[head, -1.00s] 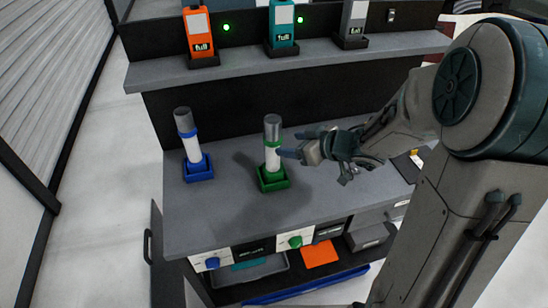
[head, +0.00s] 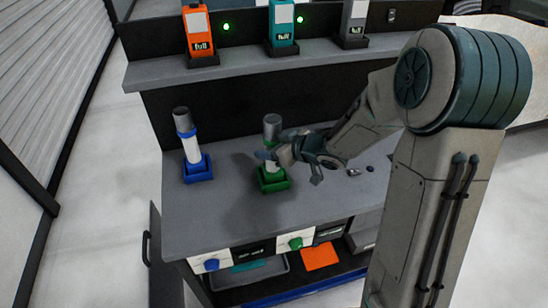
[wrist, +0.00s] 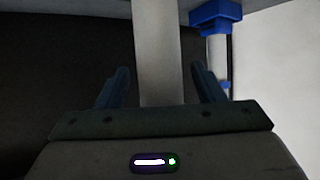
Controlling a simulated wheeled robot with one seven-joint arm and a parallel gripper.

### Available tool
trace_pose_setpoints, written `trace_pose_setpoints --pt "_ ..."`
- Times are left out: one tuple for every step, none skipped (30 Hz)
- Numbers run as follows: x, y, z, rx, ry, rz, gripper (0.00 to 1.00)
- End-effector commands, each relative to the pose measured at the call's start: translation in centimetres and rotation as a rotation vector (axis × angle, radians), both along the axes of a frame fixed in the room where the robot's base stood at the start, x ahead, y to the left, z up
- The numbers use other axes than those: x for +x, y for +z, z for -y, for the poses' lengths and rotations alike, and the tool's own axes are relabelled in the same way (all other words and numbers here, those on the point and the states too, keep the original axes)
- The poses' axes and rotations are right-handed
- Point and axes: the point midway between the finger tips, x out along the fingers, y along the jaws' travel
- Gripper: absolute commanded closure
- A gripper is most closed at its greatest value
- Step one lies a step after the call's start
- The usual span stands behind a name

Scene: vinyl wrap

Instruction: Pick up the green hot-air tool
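The green hot-air tool (head: 272,125) stands upright in its green holder (head: 274,184) on the grey bench, with a grey upper end and a white body partly hidden by my gripper. My gripper (head: 265,150) is at the tool's white part in the head view. In the wrist view, my gripper's two dark blue fingers (wrist: 160,92) are spread apart, one on each side of the tool's pale shaft (wrist: 158,50). Gaps show between the shaft and both fingers. The tool is still in its holder.
A blue hot-air tool (head: 190,148) stands in a blue holder (head: 198,170) to the left; it also shows in the wrist view (wrist: 217,48). An upper shelf (head: 240,63) carries orange, teal and grey devices. Small dark items lie right of my gripper. The bench's front left is clear.

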Motion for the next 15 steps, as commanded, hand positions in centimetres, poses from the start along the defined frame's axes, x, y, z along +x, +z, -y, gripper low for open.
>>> trace_pose_setpoints --pt "-0.01 0.0 0.02 0.0 0.0 0.0 0.51" --pt "-0.01 0.0 0.02 0.0 0.0 0.0 0.59" --pt "-0.01 0.0 0.02 0.0 0.0 0.0 0.7" --pt "-0.01 0.0 0.02 0.0 0.0 0.0 0.79" --pt "-0.01 0.01 0.03 0.0 0.0 0.0 0.87" --pt "0.0 0.01 0.04 0.0 0.0 0.0 0.98" --pt "0.0 0.01 0.04 0.0 0.0 0.0 1.0" --pt "0.04 0.14 0.01 0.001 0.0 0.002 1.0" --pt "0.05 0.13 0.02 0.001 0.0 0.002 1.0" --pt "0.04 0.13 0.03 0.001 0.0 0.002 1.0" --pt "0.04 0.13 0.03 0.001 0.0 0.002 1.0" --pt "0.04 0.13 0.03 0.001 0.0 0.002 1.0" --pt "0.04 0.13 0.03 0.001 0.0 0.002 1.0" --pt "0.04 0.17 0.03 0.001 0.0 0.002 1.0" --pt "0.05 0.24 0.04 0.001 0.0 0.002 1.0"
